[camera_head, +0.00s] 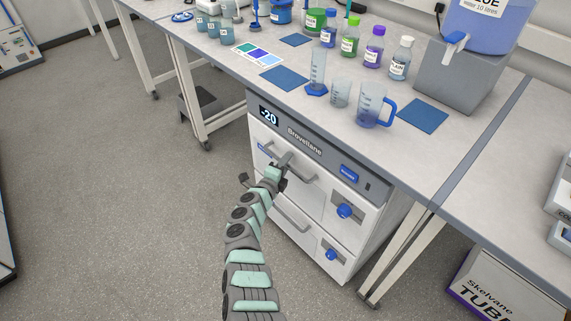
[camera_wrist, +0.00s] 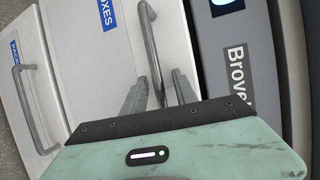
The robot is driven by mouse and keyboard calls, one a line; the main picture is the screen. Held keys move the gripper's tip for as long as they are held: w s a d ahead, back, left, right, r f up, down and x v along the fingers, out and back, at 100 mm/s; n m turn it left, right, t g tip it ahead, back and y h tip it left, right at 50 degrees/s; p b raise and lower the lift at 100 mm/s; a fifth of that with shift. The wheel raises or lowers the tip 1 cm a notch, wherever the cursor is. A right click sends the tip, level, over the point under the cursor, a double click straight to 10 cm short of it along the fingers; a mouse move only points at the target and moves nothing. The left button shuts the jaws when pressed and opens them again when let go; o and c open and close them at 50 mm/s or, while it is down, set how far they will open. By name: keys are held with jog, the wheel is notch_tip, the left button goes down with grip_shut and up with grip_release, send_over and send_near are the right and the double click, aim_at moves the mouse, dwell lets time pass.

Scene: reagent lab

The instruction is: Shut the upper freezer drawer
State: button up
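The freezer (camera_head: 375,215) stands under the bench with a "-20" display. Its white upper drawer (camera_head: 306,188) has a grey bar handle (camera_head: 301,170); the wrist view shows this drawer front (camera_wrist: 90,50) and its handle (camera_wrist: 152,45). My gripper (camera_head: 284,170) is at the upper handle. In the wrist view my gripper's fingers (camera_wrist: 160,84) are apart, with the bar running between them and a gap beside it. The bar's near end is hidden behind my gripper. I cannot tell clearly how far the upper drawer stands out.
The lower drawer (camera_head: 305,232) has its own handle (camera_head: 292,217). Blue knobs (camera_head: 344,211) sit at the drawers' right. Above, the bench (camera_head: 265,92) carries a measuring cylinder, beakers and bottles. Bench legs (camera_head: 392,258) stand to the right. The floor (camera_head: 130,200) to the left is clear.

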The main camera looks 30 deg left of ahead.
jog(key=shift+s, duration=0.1)
jog(key=p+v, duration=0.6)
jog(key=v, duration=0.4)
jog(key=shift+s, duration=0.3)
jog(key=shift+r, duration=0.1)
dwell(0.3)
